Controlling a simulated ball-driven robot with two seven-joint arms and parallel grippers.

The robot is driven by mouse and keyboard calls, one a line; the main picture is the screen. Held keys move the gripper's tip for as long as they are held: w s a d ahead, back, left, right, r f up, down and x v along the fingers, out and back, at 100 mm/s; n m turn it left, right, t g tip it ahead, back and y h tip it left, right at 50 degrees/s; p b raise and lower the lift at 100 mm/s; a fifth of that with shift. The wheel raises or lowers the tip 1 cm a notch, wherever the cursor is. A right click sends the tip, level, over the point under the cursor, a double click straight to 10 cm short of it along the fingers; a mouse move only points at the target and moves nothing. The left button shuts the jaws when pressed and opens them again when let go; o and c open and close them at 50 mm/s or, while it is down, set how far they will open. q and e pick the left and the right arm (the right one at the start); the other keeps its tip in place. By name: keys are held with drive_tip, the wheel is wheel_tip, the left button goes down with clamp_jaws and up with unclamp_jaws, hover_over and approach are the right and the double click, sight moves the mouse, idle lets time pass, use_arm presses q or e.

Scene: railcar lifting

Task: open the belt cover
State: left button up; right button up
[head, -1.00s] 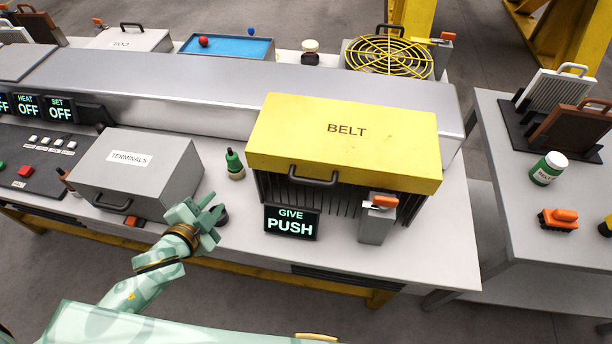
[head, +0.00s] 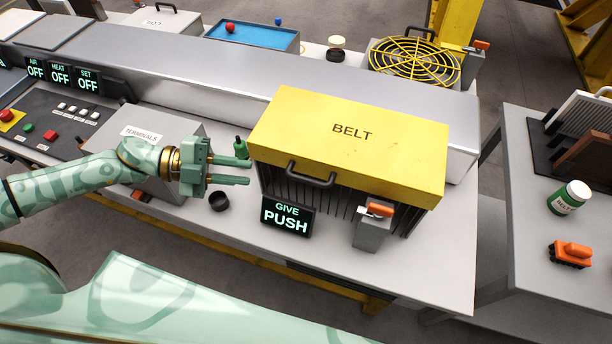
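The yellow belt cover (head: 350,142), marked BELT, sits closed over a dark ribbed housing on the bench. Its dark handle (head: 311,174) is on the front face, toward the left. My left gripper (head: 248,170) is left of the cover, at about the height of the handle. Its two fingers are spread apart, point right toward the handle and hold nothing. A gap shows between the fingertips and the handle. A grey block with an orange-topped switch (head: 373,226) stands in front of the cover's right part. My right gripper is not in view.
A display reading GIVE PUSH (head: 287,216) stands below the handle. The grey TERMINALS box (head: 185,140) is behind my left arm.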

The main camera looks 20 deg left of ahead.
sight(295, 178)
use_arm(q)
drive_tip(key=x, duration=1.3)
drive_tip(key=shift+d+r+p, duration=0.1)
drive_tip(key=shift+d+p, duration=0.15)
drive_tip(key=shift+p, duration=0.15)
clamp_jaws()
